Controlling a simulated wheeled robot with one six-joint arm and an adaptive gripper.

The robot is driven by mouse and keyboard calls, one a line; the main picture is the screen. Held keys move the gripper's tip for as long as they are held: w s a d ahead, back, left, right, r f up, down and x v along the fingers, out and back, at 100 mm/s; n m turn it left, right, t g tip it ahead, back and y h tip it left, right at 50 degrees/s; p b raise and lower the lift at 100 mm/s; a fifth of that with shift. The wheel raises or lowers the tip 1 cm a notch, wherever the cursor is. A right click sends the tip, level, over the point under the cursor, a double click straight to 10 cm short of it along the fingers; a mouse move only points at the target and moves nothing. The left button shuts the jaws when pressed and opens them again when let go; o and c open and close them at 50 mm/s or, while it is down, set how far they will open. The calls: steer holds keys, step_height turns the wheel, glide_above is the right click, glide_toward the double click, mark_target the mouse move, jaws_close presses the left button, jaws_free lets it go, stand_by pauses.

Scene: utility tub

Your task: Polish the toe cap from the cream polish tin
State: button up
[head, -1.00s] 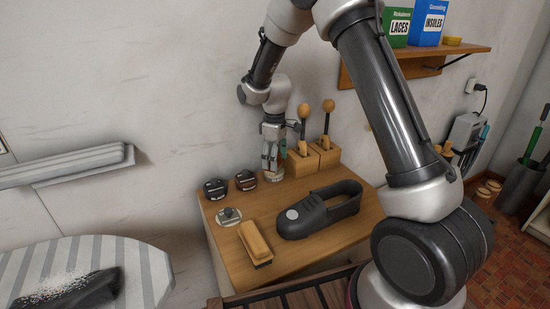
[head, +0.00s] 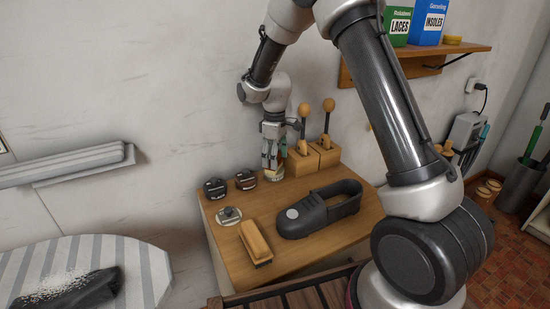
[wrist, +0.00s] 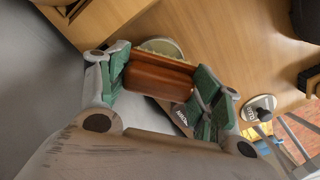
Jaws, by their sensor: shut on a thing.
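My gripper (head: 272,155) is shut on a reddish-brown wooden applicator (wrist: 160,75), held between green finger pads in the wrist view. A pale-topped round tin (wrist: 163,46), apparently the cream polish, lies just beyond and below it. In the head view this tin (head: 274,176) stands at the table's back edge, under my gripper. The applicator's lower end is hidden, so I cannot tell whether it touches the polish. The dark shoe (head: 330,211) lies on the table to the front right, its toe cap bearing a pale round patch (head: 292,214).
A black tin (head: 215,189) and a brown tin (head: 246,180) stand left of my gripper. A brush (head: 256,242) and a small round grey-topped item (head: 229,215) lie in front. Wooden holders (head: 325,153) with knobbed handles stand close on the right. The wall is close behind.

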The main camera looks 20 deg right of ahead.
steer(key=shift+r, duration=3.35)
